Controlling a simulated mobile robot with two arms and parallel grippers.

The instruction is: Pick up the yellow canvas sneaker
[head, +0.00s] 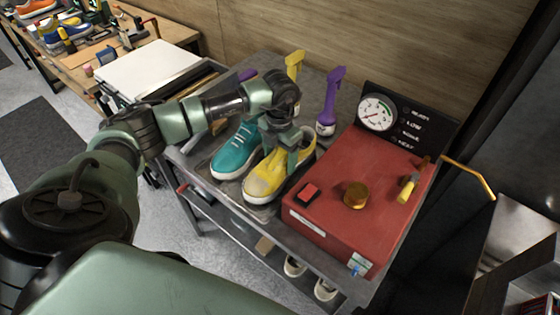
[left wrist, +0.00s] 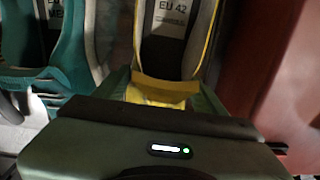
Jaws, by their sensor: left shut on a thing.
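The yellow canvas sneaker (head: 265,183) with a white sole sits on the grey cart, toe toward the front edge. I cannot tell whether the sole is clear of the cart. My right gripper is not in view.
A teal sneaker (head: 237,152) stands close on the left. A red box (head: 345,205) with a gauge (head: 377,113) stands on the right. Purple (head: 330,100) and yellow (head: 294,66) spray bottles stand behind. A table (head: 100,62) with shoes is at the far left.

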